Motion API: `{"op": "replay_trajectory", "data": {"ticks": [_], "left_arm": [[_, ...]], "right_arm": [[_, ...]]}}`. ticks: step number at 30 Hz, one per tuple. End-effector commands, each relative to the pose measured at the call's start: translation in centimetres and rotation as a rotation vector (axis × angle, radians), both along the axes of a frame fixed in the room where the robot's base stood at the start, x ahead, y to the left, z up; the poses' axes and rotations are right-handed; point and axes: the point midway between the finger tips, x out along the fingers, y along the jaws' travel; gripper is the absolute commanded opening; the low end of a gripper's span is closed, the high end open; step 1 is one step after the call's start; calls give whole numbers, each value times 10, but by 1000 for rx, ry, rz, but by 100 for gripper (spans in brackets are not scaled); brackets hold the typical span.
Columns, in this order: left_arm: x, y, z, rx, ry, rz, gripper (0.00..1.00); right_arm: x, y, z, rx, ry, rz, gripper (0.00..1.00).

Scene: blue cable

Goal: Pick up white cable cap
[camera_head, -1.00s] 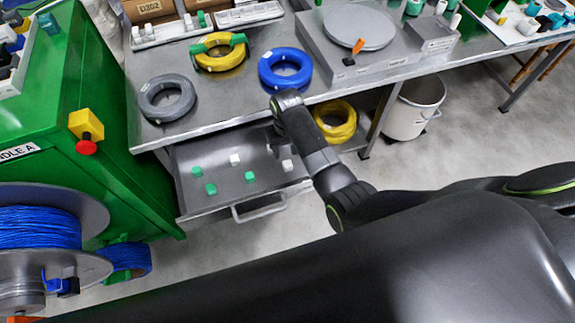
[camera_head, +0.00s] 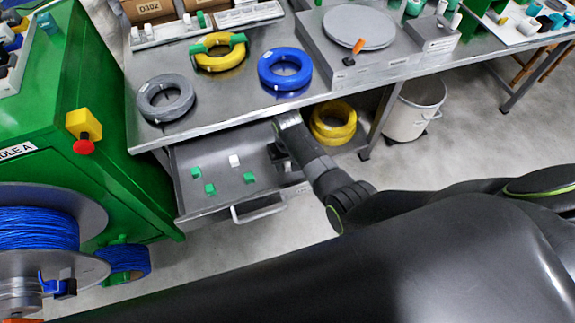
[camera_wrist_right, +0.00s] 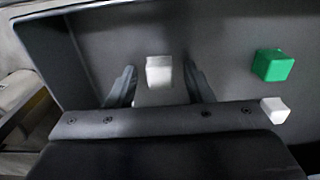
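A white cable cap (camera_wrist_right: 159,71) shows in the right wrist view between the two fingers of my right gripper (camera_wrist_right: 160,86). The fingers are apart, with a gap on each side of the cap. A second white cap (camera_wrist_right: 275,110) lies to the right, near the gripper body, below a green cap (camera_wrist_right: 272,65). In the head view my right gripper (camera_head: 279,157) reaches down into the open drawer (camera_head: 222,203), and my arm hides its right part. One white cap (camera_head: 234,160) shows in the drawer. My left gripper is not in view.
The tabletop edge (camera_head: 215,133) overhangs the drawer at the back. Blue (camera_head: 285,69) and grey (camera_head: 165,98) cable coils lie on the table. A green machine (camera_head: 100,190) stands at left.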

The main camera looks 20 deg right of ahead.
Motion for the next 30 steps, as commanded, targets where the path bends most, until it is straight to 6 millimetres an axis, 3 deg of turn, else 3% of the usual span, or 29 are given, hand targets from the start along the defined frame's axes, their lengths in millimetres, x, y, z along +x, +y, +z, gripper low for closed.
{"op": "replay_trajectory", "data": {"ticks": [1, 9, 20, 30], "left_arm": [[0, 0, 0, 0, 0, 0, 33], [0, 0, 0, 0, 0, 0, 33], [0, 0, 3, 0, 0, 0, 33], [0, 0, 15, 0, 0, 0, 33]], "right_arm": [[0, 0, 0, 0, 0, 0, 40], [0, 0, 0, 0, 0, 0, 4], [1, 0, 10, 0, -3, 0, 4], [1, 0, 68, 0, -4, 0, 4]]}}
